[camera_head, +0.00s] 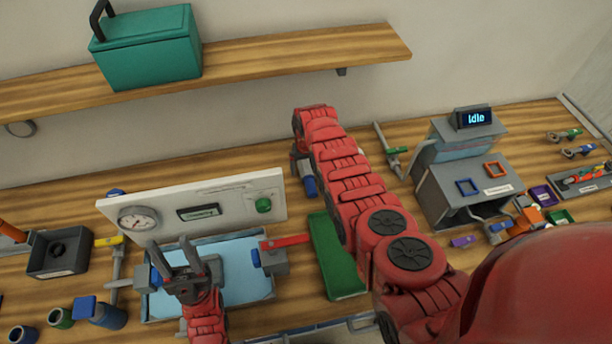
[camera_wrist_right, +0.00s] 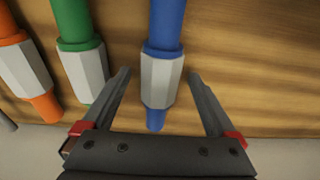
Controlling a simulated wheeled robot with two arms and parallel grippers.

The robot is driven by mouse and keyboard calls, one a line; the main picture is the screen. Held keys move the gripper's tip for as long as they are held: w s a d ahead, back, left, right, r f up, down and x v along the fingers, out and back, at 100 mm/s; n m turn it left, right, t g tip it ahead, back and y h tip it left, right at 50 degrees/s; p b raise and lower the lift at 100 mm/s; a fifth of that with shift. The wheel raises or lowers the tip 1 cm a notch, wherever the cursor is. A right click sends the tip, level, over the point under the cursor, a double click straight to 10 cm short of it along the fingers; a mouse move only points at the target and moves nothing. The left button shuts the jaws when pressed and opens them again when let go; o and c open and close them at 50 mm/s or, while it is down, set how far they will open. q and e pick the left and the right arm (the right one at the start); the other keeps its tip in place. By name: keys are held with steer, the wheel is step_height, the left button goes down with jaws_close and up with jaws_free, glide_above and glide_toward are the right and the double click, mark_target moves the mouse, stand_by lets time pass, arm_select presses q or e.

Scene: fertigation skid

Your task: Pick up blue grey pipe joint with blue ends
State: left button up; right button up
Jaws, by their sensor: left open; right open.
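The blue grey pipe joint (camera_wrist_right: 162,82) has a grey faceted middle and blue ends. In the right wrist view it lies between the two fingers of my open right gripper (camera_wrist_right: 160,73), with a gap on each side. In the head view a blue end of it (camera_head: 309,187) seems to show beside my red right arm, which hides most of that spot. My left gripper (camera_head: 178,262) is open and empty in front of the white gauge panel, over the blue tray.
Left of the joint in the wrist view lie a green-ended joint (camera_wrist_right: 84,68) and an orange-ended one (camera_wrist_right: 25,70); the green one is close to a finger. The wooden bench carries a gauge panel (camera_head: 230,196), green block (camera_head: 333,255) and grey machine (camera_head: 468,190). A shelf (camera_head: 280,62) hangs above.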

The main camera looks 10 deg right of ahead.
steer(key=shift+w, duration=0.1)
steer(key=shift+c, duration=0.3)
jaws_close()
